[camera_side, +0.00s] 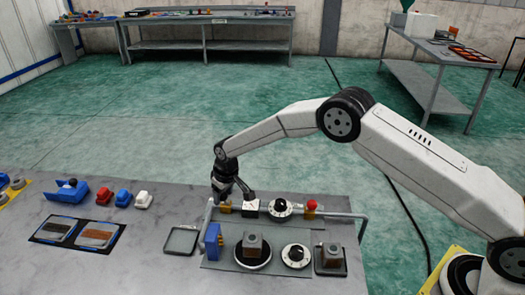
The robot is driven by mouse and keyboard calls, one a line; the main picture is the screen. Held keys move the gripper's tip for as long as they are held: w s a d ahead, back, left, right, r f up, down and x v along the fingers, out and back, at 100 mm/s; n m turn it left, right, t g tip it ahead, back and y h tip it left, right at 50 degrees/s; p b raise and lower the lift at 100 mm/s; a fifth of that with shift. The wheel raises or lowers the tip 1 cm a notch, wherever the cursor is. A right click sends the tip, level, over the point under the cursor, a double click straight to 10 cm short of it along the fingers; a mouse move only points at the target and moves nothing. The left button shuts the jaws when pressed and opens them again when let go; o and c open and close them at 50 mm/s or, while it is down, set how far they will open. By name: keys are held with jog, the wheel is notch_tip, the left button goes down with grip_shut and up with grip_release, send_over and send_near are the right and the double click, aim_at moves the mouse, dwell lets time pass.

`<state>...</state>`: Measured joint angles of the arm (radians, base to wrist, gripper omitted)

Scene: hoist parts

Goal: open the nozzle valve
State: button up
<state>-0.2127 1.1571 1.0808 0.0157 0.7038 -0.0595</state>
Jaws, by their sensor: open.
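A grey pipe frame (361,218) stands at the back of the work panel on the table. Along it sit a small brass fitting (225,209), a white block (251,206), a black and white dial (280,208) and a brass valve with a red knob (311,205). No label shows which of these is the nozzle valve. My gripper (236,199) is open and points down above the left end of this row, close to the brass fitting and the white block. Whether a finger touches either one cannot be told. The fingers partly hide that end of the row.
In front are a blue block (212,242), a round black plate (268,263) bearing a brown block, a second dial (295,256) and a dark tray (345,269) with another block. An empty grey tray (181,241) lies left. Blue, red and white parts stand farther left.

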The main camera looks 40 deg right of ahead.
jog(key=shift+w+d+r, duration=0.1)
jog(key=shift+w+d, duration=0.3)
jog(key=shift+d, duration=0.1)
jog(key=shift+w+d+r, duration=0.1)
jog(key=shift+w+d, duration=0.25)
dwell(0.3)
jog(key=shift+w+d, duration=0.3)
jog(key=shift+w, duration=0.05)
jog(key=shift+w+d+f, duration=0.2)
jog(key=shift+w+d, duration=0.2)
jog(key=shift+d, duration=0.05)
jog(key=shift+o, duration=0.6)
jog(key=shift+r, duration=0.1)
notch_tip(320, 180, up, 8)
jog(key=shift+s+a, duration=0.15)
dwell(0.9)
